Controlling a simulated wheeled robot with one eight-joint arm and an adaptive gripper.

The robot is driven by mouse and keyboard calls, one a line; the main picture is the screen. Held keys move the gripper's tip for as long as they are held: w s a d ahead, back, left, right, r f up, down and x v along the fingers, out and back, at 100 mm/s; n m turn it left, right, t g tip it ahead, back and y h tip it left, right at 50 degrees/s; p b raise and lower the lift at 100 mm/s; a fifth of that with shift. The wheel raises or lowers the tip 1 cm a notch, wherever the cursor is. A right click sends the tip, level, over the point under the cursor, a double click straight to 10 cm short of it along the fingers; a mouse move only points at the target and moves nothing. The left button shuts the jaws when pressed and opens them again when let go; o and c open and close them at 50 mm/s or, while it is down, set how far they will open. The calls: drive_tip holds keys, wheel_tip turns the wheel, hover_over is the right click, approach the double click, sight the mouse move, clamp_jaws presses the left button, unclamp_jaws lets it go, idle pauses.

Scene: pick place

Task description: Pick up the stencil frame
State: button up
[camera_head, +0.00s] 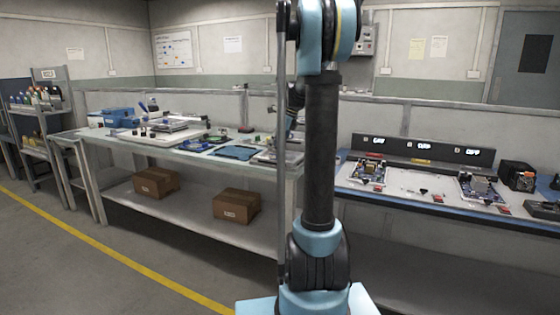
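A flat silver-edged frame (266,157) lies at the right end of the left workbench (100,137), partly hidden behind my arm. Another flat framed piece (175,125) rests on a pale board toward the bench's left half. Both are small here, and I cannot tell which is the stencil frame. My arm stands upright through the middle of the view. A farther dark and blue arm part shows just left of its column, above the bench. My gripper's fingers cannot be made out.
Blue bins (120,116), a blue mat (236,153) and small green parts share the bench. Two cardboard boxes (156,182) (237,204) sit on its lower shelf. A second bench (410,185) with circuit boards stands at right. The floor (120,270) at front left is clear.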

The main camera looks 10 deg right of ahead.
drive_tip(key=shift+x, duration=1.8)
clamp_jaws()
